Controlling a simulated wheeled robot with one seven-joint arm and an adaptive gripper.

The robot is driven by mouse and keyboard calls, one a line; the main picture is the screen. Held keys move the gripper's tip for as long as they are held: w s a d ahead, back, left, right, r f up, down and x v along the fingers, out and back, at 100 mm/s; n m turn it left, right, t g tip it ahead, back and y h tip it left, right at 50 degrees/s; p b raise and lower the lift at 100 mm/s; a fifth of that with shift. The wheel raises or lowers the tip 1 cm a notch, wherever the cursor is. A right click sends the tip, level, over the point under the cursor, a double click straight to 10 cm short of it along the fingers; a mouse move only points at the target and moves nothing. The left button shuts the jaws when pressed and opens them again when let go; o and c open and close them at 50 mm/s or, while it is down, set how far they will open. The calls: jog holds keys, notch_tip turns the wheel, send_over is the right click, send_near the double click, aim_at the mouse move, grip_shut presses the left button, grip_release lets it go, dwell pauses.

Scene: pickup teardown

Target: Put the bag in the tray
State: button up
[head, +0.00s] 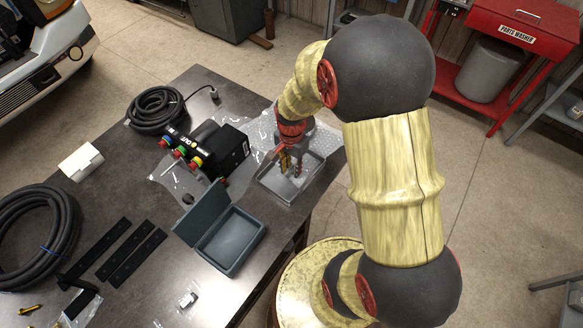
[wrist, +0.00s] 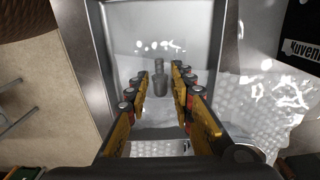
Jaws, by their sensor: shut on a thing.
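The grey metal tray (head: 277,194) stands near the right edge of the dark table. It also fills the middle of the wrist view (wrist: 232,45). My gripper (head: 290,171) points down over the tray. In the wrist view its two yellow fingers (wrist: 160,88) stand a small gap apart, with the tray floor beyond them. The gripper is shut on the bag (wrist: 160,126), a clear plastic piece that shows faintly between the fingers. Its outline is hard to separate from the shiny tray floor, so I cannot tell whether it touches the tray.
Bubble wrap (wrist: 265,120) lies beside the tray. A black box (head: 226,146) with coloured connectors is to its left. An open grey case (head: 228,240) stands in front. Coiled hoses (head: 157,108) and black strips (head: 133,258) lie farther left.

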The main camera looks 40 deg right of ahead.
jog(key=shift+f, duration=0.1)
jog(key=o, duration=0.9)
jog(key=shift+o, duration=0.2)
notch_tip(320, 180, up, 12)
jog(key=p, duration=0.2)
notch_tip(320, 180, up, 12)
jog(key=n+t, duration=0.3)
jog(key=n, duration=0.3)
send_over(291, 170)
jog(key=s+a, duration=0.3)
jog(key=a, duration=0.3)
jog(key=s+a+r+n+t, duration=0.2)
jog(key=s+a+r+n, duration=0.3)
jog(key=s+r+n, duration=0.2)
jog(key=shift+s+a+r+n+t, duration=0.35)
jog(key=shift+s+n, duration=0.35)
jog(key=shift+s, duration=0.35)
